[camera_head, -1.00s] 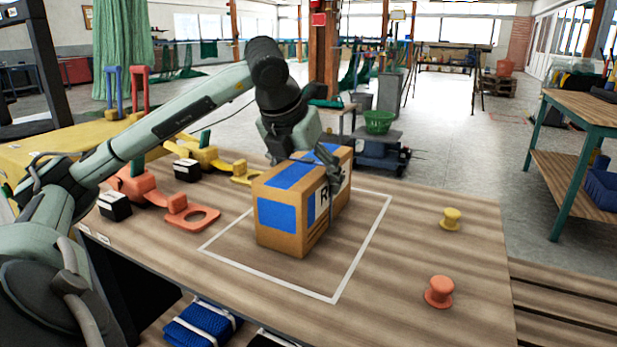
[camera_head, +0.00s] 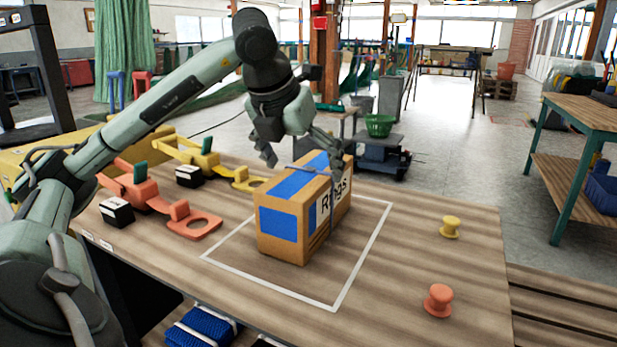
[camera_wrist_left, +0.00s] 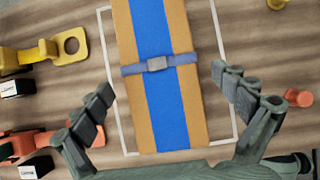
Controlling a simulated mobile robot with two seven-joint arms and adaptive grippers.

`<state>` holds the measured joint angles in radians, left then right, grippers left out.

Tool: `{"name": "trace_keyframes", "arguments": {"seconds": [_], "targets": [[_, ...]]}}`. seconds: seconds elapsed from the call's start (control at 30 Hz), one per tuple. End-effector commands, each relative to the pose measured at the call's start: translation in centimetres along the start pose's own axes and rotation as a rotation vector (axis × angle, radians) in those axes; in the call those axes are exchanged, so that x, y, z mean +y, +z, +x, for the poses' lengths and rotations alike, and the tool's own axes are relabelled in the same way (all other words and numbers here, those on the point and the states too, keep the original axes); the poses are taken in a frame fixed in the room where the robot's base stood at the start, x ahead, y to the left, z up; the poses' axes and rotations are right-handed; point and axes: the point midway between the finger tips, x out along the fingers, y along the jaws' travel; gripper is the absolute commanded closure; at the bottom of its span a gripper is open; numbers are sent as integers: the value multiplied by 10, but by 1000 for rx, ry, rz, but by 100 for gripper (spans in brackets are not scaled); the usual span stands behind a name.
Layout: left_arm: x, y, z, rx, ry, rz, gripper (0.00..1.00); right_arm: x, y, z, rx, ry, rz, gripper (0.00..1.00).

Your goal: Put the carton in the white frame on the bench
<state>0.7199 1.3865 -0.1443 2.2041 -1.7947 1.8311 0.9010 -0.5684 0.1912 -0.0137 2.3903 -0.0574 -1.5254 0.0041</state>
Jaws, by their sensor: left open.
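The carton (camera_head: 283,222) is a brown box with blue panels, a strap and a label reading "Rags". It stands upright on the bench (camera_head: 420,290) inside the outline of the white frame (camera_head: 352,272). In the left wrist view the carton (camera_wrist_left: 152,105) lies between the spread fingers, with the white frame (camera_wrist_left: 112,60) showing along both of its long sides. My left gripper (camera_head: 302,160) is open above the carton's top, its fingers apart from the carton's sides in the wrist view (camera_wrist_left: 162,108). My right gripper is not in view.
Orange (camera_head: 195,225) and yellow (camera_head: 250,184) brackets and small black boxes (camera_head: 117,211) lie left of the frame. A yellow spool (camera_head: 450,227) and an orange spool (camera_head: 438,300) stand to its right. The bench between the frame and the spools is clear.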

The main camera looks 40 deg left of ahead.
Motion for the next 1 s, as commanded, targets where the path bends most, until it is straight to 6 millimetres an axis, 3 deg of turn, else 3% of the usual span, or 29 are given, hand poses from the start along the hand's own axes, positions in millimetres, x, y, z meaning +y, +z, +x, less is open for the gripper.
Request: {"name": "trace_keyframes", "arguments": {"seconds": [0.1,0.33,1.0], "targets": [[0,3,-31,-5,0,0,2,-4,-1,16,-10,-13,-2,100],[0,1,-63,-2,0,0,2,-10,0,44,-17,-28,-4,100],[0,0,-69,1,0,0,2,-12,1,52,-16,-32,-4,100]]}}
